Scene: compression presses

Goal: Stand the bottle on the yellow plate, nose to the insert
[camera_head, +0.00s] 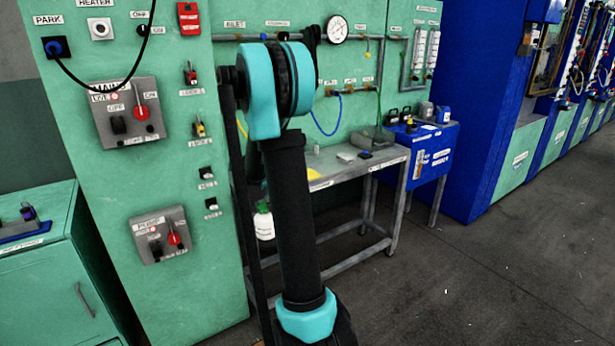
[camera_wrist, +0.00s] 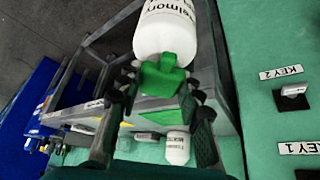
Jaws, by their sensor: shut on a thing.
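The bottle is white with dark lettering and a green top. In the wrist view the bottle (camera_wrist: 165,28) is at the top middle, its green top towards my gripper (camera_wrist: 160,84). My gripper is shut on the bottle around its green top. In the head view the bottle (camera_head: 264,226) hangs upright just left of my arm, in front of the grey table's left end. My gripper is hidden there behind my arm. A small yellow patch (camera_head: 316,176), maybe the yellow plate, shows on the table right of my arm; most of it is covered. I cannot make out the insert.
The grey metal table (camera_head: 376,160) carries small items and a grey box. A blue cabinet (camera_head: 425,145) stands at its right end. A green panel (camera_head: 190,250) with switches rises on the left. A small white container (camera_wrist: 177,148) shows in the wrist view. The floor at right is clear.

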